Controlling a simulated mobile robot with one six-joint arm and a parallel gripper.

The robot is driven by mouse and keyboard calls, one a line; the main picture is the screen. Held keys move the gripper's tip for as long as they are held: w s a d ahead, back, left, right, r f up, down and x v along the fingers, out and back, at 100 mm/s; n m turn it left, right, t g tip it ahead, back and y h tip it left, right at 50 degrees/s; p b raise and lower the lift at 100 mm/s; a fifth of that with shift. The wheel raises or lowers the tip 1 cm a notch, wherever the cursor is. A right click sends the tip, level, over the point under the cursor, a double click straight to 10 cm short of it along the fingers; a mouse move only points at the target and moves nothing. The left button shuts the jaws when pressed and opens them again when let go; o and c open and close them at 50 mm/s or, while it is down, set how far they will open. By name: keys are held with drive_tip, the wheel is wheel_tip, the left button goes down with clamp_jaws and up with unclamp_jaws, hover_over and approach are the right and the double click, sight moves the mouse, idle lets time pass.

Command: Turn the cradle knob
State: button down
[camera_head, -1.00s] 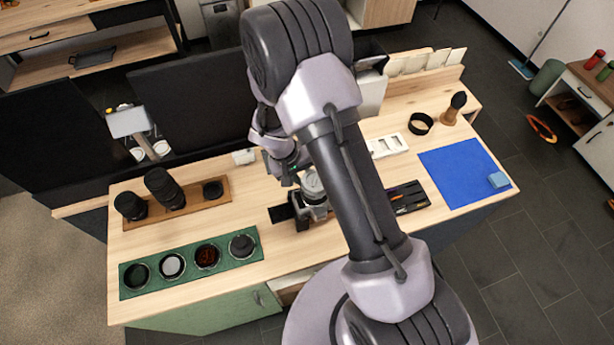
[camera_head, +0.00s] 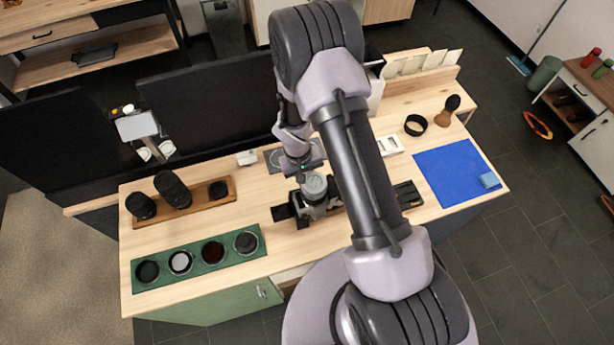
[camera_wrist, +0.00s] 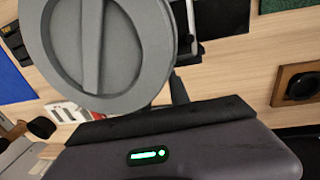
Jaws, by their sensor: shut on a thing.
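The cradle (camera_head: 314,205) is a dark and grey device near the middle of the wooden table, topped by a round grey disc (camera_head: 314,184). The disc fills the upper left of the wrist view (camera_wrist: 100,50), where a raised straight ridge crosses it. I cannot tell whether this disc is the knob. My gripper (camera_head: 303,173) is low at the cradle's far side, close to the disc. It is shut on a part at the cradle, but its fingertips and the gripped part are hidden. Its dark body with a green light shows in the wrist view.
A green mat (camera_head: 264,243) with several round pieces lies at the front left. A wooden tray (camera_head: 228,193) with black lenses is behind it. A blue mat (camera_head: 445,180) with a light-blue block (camera_head: 489,180) lies right. Dark panels (camera_head: 215,105) stand along the back.

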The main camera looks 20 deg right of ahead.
drive_tip(key=shift+r+y+p, duration=0.15)
drive_tip(key=shift+y+p, duration=0.25)
drive_tip(key=shift+p, duration=1.55)
drive_tip(key=c, duration=1.4)
unclamp_jaws()
drive_tip(key=shift+o, duration=0.2)
wheel_tip(320, 180, up, 5)
drive_tip(key=p, duration=0.3)
drive_tip(key=shift+a, duration=0.1)
